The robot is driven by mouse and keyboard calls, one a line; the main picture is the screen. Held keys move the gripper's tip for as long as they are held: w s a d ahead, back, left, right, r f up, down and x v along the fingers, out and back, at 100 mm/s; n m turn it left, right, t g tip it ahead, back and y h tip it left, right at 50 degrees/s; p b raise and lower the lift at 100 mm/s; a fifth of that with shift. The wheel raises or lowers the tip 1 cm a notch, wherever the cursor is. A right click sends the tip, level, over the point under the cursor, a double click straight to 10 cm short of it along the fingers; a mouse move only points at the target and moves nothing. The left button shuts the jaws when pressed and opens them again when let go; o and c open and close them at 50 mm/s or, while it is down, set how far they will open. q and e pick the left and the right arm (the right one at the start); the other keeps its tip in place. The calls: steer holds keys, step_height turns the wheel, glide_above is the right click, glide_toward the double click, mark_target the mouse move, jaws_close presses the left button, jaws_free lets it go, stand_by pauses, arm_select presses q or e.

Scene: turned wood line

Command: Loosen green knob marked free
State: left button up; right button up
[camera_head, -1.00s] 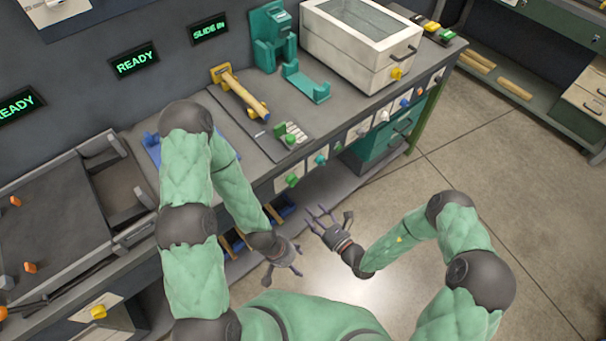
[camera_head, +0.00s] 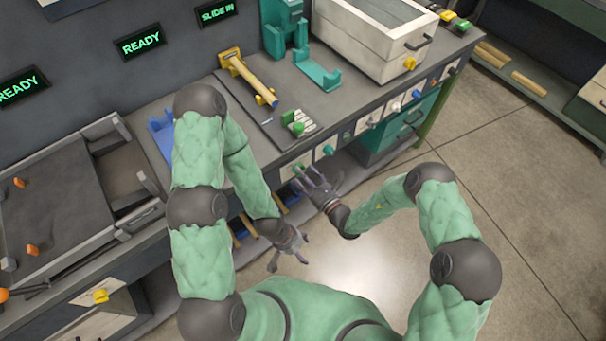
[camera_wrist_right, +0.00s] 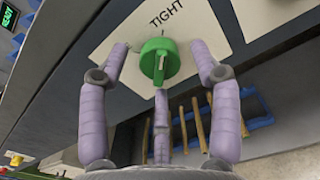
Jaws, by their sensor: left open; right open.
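A green knob (camera_wrist_right: 158,62) with a raised grip bar sits on a white plate (camera_wrist_right: 205,22) on the bench front. The plate reads "TIGHT" beside the knob; I see no "free" marking. In the head view the knob (camera_head: 298,169) is just beyond my right fingertips, partly covered. My right gripper (camera_head: 311,182) is open, its fingers spread around the knob in the wrist view, one on each side and one below. I cannot tell whether any finger touches it. My left gripper (camera_head: 294,243) is open and empty, lower in the head view, away from the bench front.
More knobs line the bench front, including a teal one (camera_head: 326,151) close to my right gripper. The floor (camera_head: 490,220) to the right is clear.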

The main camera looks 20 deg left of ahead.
steer(key=shift+w+a, duration=0.25)
steer(key=shift+a, duration=0.1)
steer(key=c, duration=1.2)
steer(key=shift+o, duration=0.2)
steer(key=shift+r, duration=0.1)
steer(key=n+p, duration=0.2)
steer(key=n, duration=1.5)
steer(key=shift+n+p, duration=0.3)
steer(key=shift+n, duration=0.1)
